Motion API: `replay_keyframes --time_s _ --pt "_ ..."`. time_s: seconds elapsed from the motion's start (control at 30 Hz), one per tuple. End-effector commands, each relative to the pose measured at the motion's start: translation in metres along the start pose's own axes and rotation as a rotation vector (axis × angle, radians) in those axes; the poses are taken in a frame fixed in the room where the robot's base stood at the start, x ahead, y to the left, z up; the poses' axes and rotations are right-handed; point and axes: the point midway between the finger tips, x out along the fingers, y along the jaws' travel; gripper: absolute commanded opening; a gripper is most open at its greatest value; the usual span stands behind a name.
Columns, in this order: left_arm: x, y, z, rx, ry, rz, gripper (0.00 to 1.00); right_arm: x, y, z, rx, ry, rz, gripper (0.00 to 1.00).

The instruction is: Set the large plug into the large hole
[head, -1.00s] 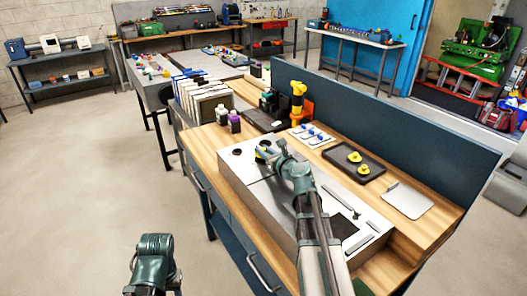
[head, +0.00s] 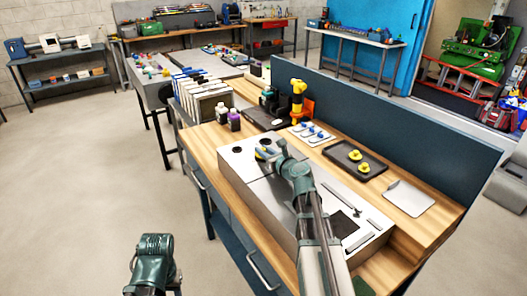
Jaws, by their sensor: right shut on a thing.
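A grey box-shaped duct (head: 285,199) with a pale top lies along the bench. A dark round hole (head: 237,150) shows at its far left end, and another dark spot (head: 266,141) lies just right of it. My right gripper (head: 264,154) is shut at this end of the duct. A small yellow and dark piece, seemingly the large plug (head: 260,157), shows at its fingertips. The gripper covers much of it, so I cannot tell whether it is in a hole or above it. Only part of my left arm shows at the bottom left; its gripper is out of view.
A dark tray (head: 338,150) with two yellow plugs (head: 355,155) lies right of the duct. A white board with blue pieces (head: 310,134), a yellow tool (head: 298,92) and small bottles (head: 234,119) stand behind. A blue-grey panel (head: 390,125) borders the bench.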

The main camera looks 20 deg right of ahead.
Motion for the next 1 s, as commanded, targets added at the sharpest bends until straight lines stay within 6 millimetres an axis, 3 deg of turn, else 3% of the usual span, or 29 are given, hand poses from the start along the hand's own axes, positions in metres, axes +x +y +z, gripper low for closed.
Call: replay_keyframes --time_s 0.37,1.0 --pt "0.008 0.001 -0.001 0.0 0.0 0.0 0.5 0.001 0.0 -0.008 0.0 0.0 0.0 0.0" --pt "-0.007 -0.001 0.0 0.0 0.0 0.0 0.5 -0.001 0.0 0.007 0.0 0.0 0.0 0.0"
